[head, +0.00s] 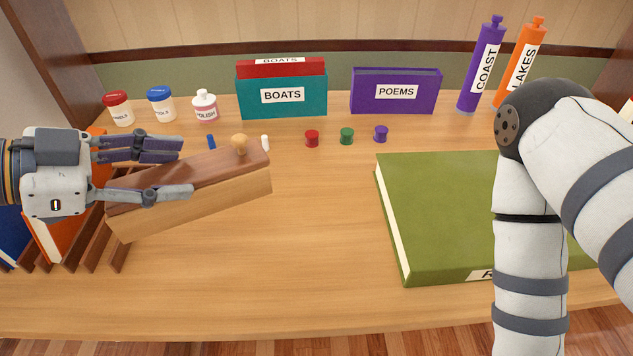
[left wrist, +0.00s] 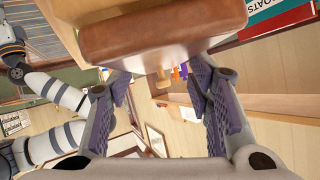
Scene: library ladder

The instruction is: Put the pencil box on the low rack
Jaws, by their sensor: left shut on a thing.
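The pencil box (head: 205,203) is a pale wooden box with a brown lid and a round knob. My left gripper (head: 185,170) is shut on it, with fingers along its left part. The box is tilted, its right end higher in the head view. In the left wrist view, the box (left wrist: 165,32) fills the top, beyond the fingers (left wrist: 165,95). A low brown slatted rack (head: 97,245) stands at the left, partly hidden behind the box and gripper. My right arm comes in from the right; its gripper is out of view.
An orange book (head: 47,238) and a blue book (head: 10,230) stand at the rack. A big green book (head: 440,210) lies at the right. Jars, boxed books, spools and purple and orange tubes line the back. The table's front middle is clear.

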